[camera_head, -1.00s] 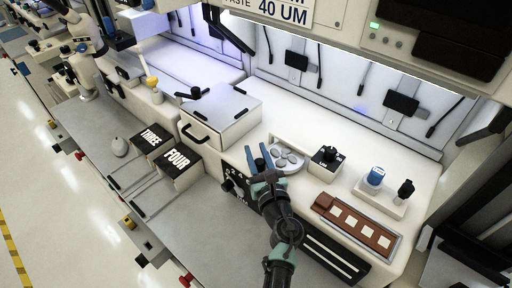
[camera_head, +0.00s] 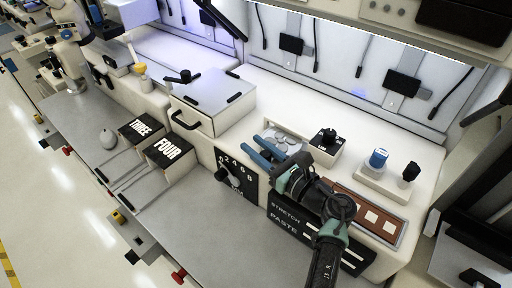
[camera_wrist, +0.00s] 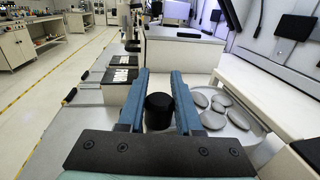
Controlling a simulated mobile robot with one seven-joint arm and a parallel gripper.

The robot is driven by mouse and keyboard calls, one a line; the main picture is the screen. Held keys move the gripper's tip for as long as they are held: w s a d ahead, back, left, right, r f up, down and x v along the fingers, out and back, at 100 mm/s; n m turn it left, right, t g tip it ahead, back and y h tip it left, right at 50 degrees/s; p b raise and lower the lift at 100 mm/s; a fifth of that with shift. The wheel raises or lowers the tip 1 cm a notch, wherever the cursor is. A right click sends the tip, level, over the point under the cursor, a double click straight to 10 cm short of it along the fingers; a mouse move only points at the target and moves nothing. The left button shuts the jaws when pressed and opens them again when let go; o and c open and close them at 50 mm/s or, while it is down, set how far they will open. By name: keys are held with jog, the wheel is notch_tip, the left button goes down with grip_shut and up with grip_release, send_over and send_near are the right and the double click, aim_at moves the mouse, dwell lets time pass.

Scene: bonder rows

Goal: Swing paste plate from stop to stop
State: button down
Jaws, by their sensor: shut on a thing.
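The paste plate (camera_head: 283,147) is a pale round plate with several grey discs on it, on the white bench machine. In the wrist view its discs (camera_wrist: 225,108) lie just right of my fingers. My gripper (camera_head: 253,146) has two blue fingers reaching leftward over the plate's near left edge. In the wrist view my gripper (camera_wrist: 159,75) is shut on a black upright knob (camera_wrist: 159,112) between its fingers. Whether the knob is joined to the plate is hidden. My gripper hides part of the plate in the head view.
A black dial panel (camera_head: 236,180) is left of my gripper. A white lidded box (camera_head: 212,101) stands behind left. A black-knobbed block (camera_head: 327,144), a brown strip (camera_head: 366,211) and a tray with a blue-capped jar (camera_head: 378,159) are to the right. Grey table (camera_head: 205,225) is clear in front.

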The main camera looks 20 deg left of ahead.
jog(key=c, duration=0.6)
grip_release()
jog(key=shift+d, duration=0.1)
jog(key=shift+b+v, duration=1.4)
jog(key=shift+v, duration=5)
